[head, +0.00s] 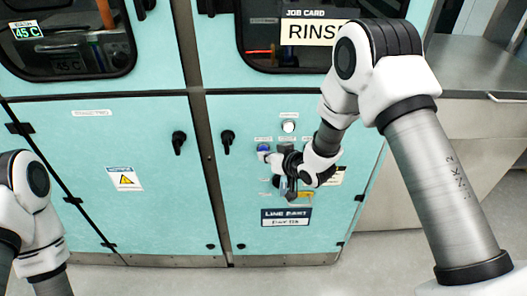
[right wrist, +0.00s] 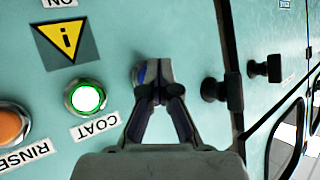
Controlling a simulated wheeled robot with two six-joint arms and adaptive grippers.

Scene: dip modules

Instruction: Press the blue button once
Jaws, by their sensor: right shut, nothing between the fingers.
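The blue button (head: 264,147) is on the turquoise cabinet front in the head view, just left of my right gripper (head: 274,158). In the right wrist view, my right gripper (right wrist: 156,90) is shut and empty. Its fingertips are in front of the blue button (right wrist: 140,72) and hide most of it; only a blue part and some of the rim show. I cannot tell whether the tips touch it. My left arm shows at the left edge of the head view, but its gripper is out of view.
A lit button with a green ring (right wrist: 86,98), labelled COAT, and an orange button (right wrist: 10,124), labelled RINSE, sit on the same panel. A job card (head: 310,33) starting with RINS is above. Black door handles (head: 179,141) stick out beside the panel.

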